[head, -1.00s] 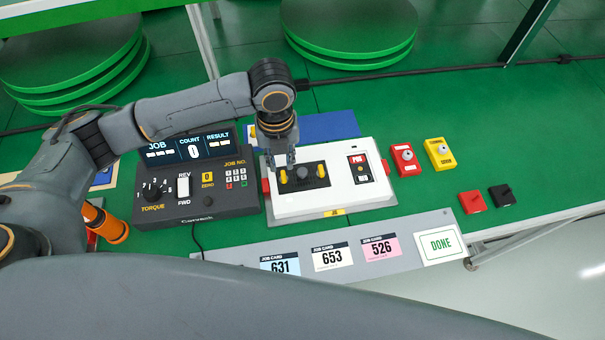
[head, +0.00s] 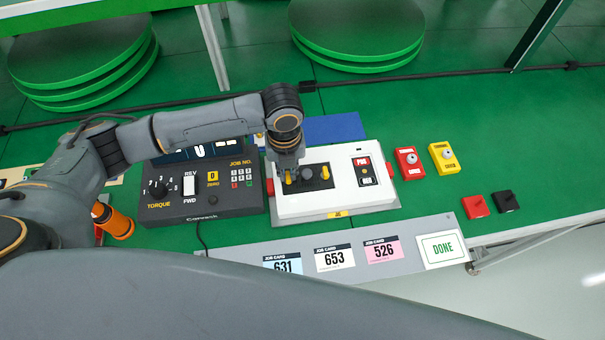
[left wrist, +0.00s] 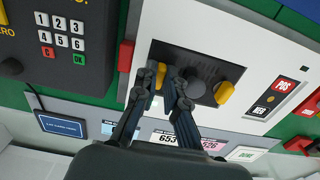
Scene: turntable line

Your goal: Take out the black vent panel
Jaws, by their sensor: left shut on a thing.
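The black panel (head: 316,186) is set in the top of a white unit (head: 345,200). A dark round knob (head: 306,173) stands at its middle, with a yellow knob on its left (head: 289,177) and another on its right (head: 325,172). The panel also shows in the left wrist view (left wrist: 186,58). My left gripper (head: 286,172) points down at the panel's left end. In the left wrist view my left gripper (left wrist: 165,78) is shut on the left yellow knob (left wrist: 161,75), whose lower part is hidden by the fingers. My right gripper is not in view.
A dark torque console (head: 205,208) stands close on the left. A red POS/NEG switch (head: 364,172) is on the white unit's right side. Red (head: 409,163) and yellow (head: 443,158) boxes lie to the right. Job cards (head: 334,257) lie on the front strip.

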